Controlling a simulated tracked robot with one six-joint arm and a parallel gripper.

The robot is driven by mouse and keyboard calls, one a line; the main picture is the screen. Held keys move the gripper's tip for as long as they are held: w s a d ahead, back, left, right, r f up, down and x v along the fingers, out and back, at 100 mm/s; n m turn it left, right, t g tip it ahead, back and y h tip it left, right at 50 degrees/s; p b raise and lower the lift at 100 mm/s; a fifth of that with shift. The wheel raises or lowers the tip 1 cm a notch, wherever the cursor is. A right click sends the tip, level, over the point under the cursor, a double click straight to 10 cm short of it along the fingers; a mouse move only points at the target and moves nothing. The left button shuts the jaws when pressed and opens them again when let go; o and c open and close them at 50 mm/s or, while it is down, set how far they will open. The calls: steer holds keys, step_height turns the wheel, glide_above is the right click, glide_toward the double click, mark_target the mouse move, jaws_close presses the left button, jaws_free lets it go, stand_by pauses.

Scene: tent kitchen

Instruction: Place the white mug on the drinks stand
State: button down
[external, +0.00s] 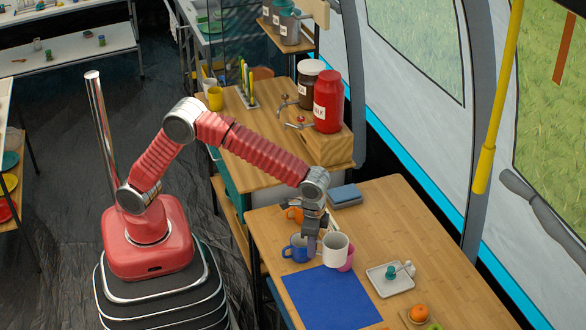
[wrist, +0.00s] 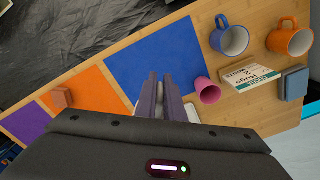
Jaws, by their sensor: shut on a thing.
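The white mug (external: 335,248) hangs upright at my gripper (external: 316,232) in the external view, above the table near the far edge of the blue mat. My gripper points down and its fingers are shut on the mug's side or handle; which one is unclear. In the wrist view the fingers of my gripper (wrist: 160,95) are close together, and the mug is mostly hidden. The drinks stand seems to be the wooden stand (external: 328,152) with taps on the far counter, bearing a red jar (external: 327,102) and a dark jar (external: 308,85).
Blue-grey boxes (external: 345,195) lie behind. A white tray (external: 375,284) and an orange fruit (external: 419,313) are at right. The blue mat (external: 325,300) is bare.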

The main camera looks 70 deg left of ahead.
step_height(320, 180, up, 2)
steer(key=shift+r, duration=0.15)
steer(key=w+a+n, duration=0.1)
steer(key=w+a, duration=0.2)
steer(key=a, duration=1.5)
steer(key=w+a+n, duration=0.1)
steer(key=w+a, duration=0.3)
steer(key=a, duration=1.3)
steer(key=s+a+n, duration=0.1)
steer(key=s+a, duration=0.4)
steer(key=a, duration=0.4)
steer(key=s+a, duration=0.5)
steer(key=a, duration=0.5)
steer(key=s+a+n, duration=0.1)
steer(key=s+a, duration=0.4)
steer(key=a, duration=0.4)
step_height(320, 180, down, 5)
steer(key=shift+w+d+f, duration=0.1)
steer(key=shift+w+f, duration=0.05)
steer(key=shift+f, duration=3.1)
